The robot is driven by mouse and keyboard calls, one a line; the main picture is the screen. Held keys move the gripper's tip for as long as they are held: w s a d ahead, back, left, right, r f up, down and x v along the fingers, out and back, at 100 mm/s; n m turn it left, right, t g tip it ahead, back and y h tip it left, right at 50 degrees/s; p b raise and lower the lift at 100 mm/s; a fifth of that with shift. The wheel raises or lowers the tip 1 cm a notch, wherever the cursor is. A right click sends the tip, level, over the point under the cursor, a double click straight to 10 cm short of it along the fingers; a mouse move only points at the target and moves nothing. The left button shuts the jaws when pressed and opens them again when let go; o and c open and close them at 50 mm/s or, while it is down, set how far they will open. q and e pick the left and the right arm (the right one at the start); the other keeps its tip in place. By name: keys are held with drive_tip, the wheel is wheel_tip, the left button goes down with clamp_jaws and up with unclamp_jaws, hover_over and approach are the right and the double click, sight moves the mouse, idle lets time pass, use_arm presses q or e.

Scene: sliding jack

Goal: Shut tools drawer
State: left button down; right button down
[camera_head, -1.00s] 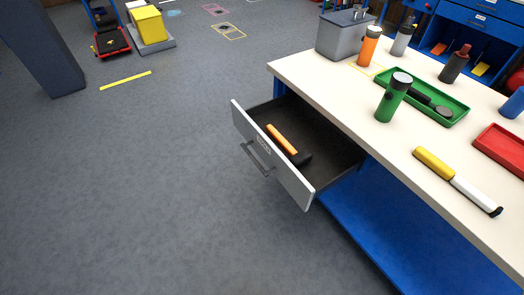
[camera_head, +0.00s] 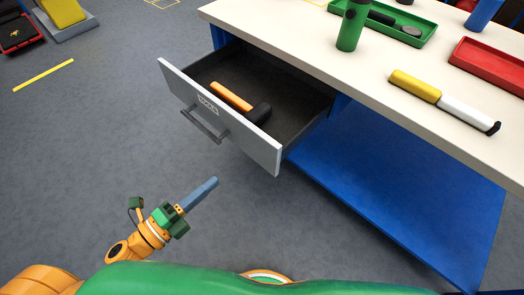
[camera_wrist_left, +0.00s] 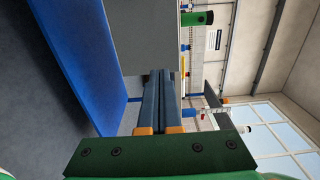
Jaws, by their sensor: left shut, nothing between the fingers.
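The tools drawer (camera_head: 263,147) stands pulled open from the white-topped workbench, with its pale front panel facing the lower left. A dark bar handle (camera_head: 204,125) and a small label are on that front. A mallet (camera_head: 232,97) with an orange handle and a black head lies inside. My left gripper (camera_head: 212,183) is shut and empty, in front of the drawer and apart from its handle. Its closed fingers also show in the left wrist view (camera_wrist_left: 162,75), before a grey panel that I cannot identify for sure. My right gripper is not in view.
The workbench top (camera_head: 335,70) carries a green bottle (camera_head: 351,27), a green tray (camera_head: 412,38), a red tray (camera_head: 480,60) and a yellow-and-white tool (camera_head: 440,98). A blue lower shelf (camera_head: 400,190) lies right of the drawer.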

sight(257, 143)
use_arm(q)
drive_tip(key=p+x, duration=0.1)
drive_tip(key=x, duration=1.2)
drive_tip(key=shift+r, duration=0.15)
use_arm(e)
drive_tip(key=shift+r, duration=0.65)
